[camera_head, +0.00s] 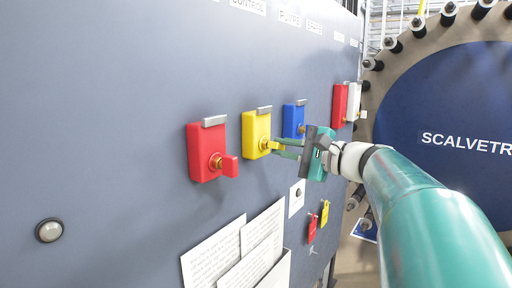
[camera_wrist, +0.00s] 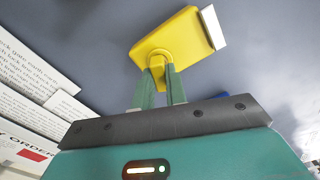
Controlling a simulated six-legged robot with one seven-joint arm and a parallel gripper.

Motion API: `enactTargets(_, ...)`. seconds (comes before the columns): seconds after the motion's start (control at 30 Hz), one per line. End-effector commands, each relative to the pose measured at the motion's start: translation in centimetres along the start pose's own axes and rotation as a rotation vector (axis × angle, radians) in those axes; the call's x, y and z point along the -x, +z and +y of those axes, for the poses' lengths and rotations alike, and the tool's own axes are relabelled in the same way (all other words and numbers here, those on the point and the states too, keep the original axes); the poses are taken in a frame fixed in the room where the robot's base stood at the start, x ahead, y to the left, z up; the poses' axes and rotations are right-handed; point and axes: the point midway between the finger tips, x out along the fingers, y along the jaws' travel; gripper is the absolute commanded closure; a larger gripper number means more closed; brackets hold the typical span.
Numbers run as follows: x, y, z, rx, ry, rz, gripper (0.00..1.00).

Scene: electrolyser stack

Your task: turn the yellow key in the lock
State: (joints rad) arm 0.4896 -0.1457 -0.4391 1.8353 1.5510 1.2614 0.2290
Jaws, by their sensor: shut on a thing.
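The yellow lock (camera_head: 252,127) is a box on the grey panel, between a red lock and a blue lock. The yellow key (camera_head: 276,144) sticks out of its front. My gripper (camera_head: 277,147) reaches in from the right, and its green fingers are shut on the key. In the wrist view the yellow lock (camera_wrist: 177,43) is at the top. The yellow key (camera_wrist: 170,77) shows there between the two fingertips (camera_wrist: 160,82). The fingers hide part of the key and the keyhole.
A red lock (camera_head: 205,152) with a red key is at left. A blue lock (camera_head: 292,120), a further red lock (camera_head: 339,105) and a white one (camera_head: 354,101) are at right. Paper sheets (camera_head: 240,254) sit below. Red and yellow tags (camera_head: 325,212) hang lower right. A big blue disc (camera_head: 450,110) stands at right.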

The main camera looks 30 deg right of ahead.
Motion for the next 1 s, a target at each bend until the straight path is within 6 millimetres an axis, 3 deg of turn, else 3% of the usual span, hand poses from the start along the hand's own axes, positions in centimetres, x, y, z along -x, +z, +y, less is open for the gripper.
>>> enactTargets(0.17, -0.16, 0.06, 0.07, 0.023, 0.002, -0.003, 1.0)
enactTargets(0.43, -0.14, 0.03, 0.07, 0.277, 0.002, -0.002, 1.0)
enactTargets(0.83, -0.16, 0.05, 0.08, 0.359, 0.002, -0.003, 1.0)
enactTargets(0.87, -0.16, 0.04, 0.09, 0.373, 0.002, -0.003, 0.84)
enactTargets(0.9, -0.15, 0.03, 0.09, 0.369, 0.002, -0.002, 0.77)
enactTargets(1.0, -0.11, 0.02, 0.07, 0.368, 0.001, -0.002, 0.61)
